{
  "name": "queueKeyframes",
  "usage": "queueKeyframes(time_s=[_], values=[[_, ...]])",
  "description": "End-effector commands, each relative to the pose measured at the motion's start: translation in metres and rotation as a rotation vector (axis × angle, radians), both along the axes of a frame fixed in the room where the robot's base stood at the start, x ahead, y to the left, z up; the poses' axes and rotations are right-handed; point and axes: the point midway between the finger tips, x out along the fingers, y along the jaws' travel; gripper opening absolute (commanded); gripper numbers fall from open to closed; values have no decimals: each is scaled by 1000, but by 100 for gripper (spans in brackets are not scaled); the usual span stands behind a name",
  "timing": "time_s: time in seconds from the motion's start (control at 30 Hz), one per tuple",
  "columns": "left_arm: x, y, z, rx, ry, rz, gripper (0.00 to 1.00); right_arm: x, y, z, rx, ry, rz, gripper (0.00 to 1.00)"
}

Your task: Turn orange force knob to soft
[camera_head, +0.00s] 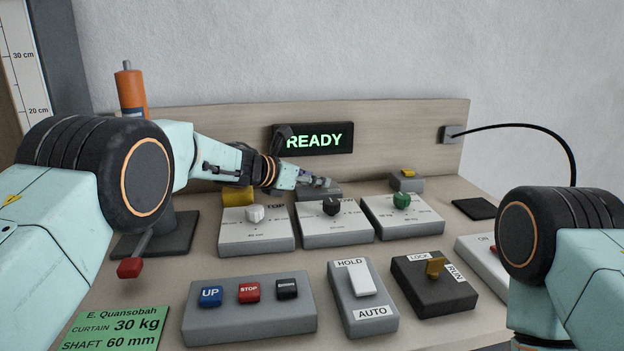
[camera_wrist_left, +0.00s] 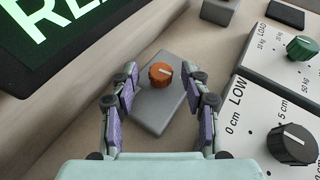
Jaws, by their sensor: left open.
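The orange knob (camera_wrist_left: 160,74) sits on a small grey box (camera_wrist_left: 156,108) in the left wrist view. My left gripper (camera_wrist_left: 162,84) is open, with a purple-padded finger on each side of the knob and visible gaps between. In the head view my left gripper (camera_head: 318,182) reaches over the back row of the panel, in front of the display. The orange knob is hidden there. Any label for soft is not readable. My right arm shows at the right edge, but its gripper is out of view.
White boxes with a white knob (camera_head: 255,213), a black knob (camera_head: 332,206) and a green knob (camera_head: 401,201) stand just in front. Nearer are a button box (camera_head: 250,325), a HOLD/AUTO switch (camera_head: 361,279) and a LOCK/RUN key box (camera_head: 434,295). The READY display (camera_head: 313,139) is behind.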

Motion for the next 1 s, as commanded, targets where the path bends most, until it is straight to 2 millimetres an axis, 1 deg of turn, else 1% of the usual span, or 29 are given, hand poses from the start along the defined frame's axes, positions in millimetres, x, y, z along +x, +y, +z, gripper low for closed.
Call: queueKeyframes(time_s=[0.3, 0.37, 0.87, 1.0], values=[[1, -1, 0, 1, -1, 0, 47, 0, 0, 0, 0, 0, 0, 40], [1, -1, 0, 1, -1, 0, 43, 0, 0, 0, 0, 0, 0, 40], [1, -1, 0, 1, -1, 0, 0, 0, 0, 0, 0, 0, 0, 40], [1, -1, 0, 0, 0, 0, 0, 0, 0, 0, 0, 0, 0, 40]])
